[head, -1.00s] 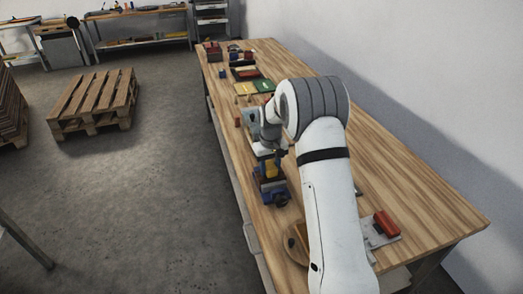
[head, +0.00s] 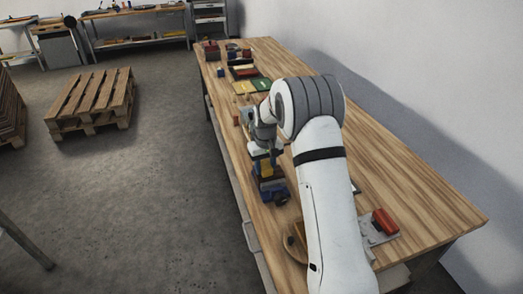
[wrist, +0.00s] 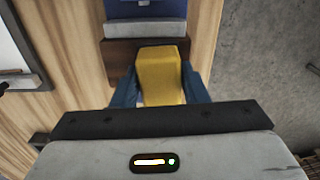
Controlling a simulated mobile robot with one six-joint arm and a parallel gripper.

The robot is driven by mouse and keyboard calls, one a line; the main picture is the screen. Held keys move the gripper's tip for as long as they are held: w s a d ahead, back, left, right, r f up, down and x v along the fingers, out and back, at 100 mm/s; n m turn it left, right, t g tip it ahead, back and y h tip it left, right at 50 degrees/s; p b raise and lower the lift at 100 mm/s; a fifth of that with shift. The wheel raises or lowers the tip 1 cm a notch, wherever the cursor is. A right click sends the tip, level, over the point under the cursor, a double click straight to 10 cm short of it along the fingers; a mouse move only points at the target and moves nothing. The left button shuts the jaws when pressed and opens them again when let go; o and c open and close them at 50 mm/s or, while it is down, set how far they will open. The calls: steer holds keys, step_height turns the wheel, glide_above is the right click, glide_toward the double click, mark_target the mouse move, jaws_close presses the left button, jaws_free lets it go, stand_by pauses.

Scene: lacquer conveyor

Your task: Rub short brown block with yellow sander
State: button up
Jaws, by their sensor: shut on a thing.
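The yellow sander (wrist: 161,74) is between the two blue fingers of my gripper (wrist: 160,90), which is shut on it. In the head view the sander (head: 266,171) shows as a small yellow patch below my wrist. A brown block (wrist: 121,58) lies at the sander's far end in the wrist view, beside the grey jaw (wrist: 150,32) of a blue vise (wrist: 145,9). The sander overlaps the block's edge in this view; I cannot tell whether they touch. The blue vise (head: 272,190) stands near the table's left edge in the head view.
The wooden table (head: 410,180) has clear room to the right of my arm. A red block (head: 385,221) sits on a grey fixture at the near right. A round wooden piece (head: 294,246) is partly hidden by my arm. Green and yellow panels (head: 252,86) lie farther along.

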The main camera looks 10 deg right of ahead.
steer(key=shift+a, duration=0.5)
steer(key=r+p, duration=0.1)
steer(key=r, duration=0.1)
steer(key=a+r+p, duration=0.1)
steer(key=r, duration=0.1)
steer(key=shift+s, duration=0.15)
steer(key=shift+d+r+p, duration=0.1)
steer(key=shift+r+p, duration=0.9)
steer(key=shift+r, duration=1.05)
steer(key=shift+s+f, duration=0.1)
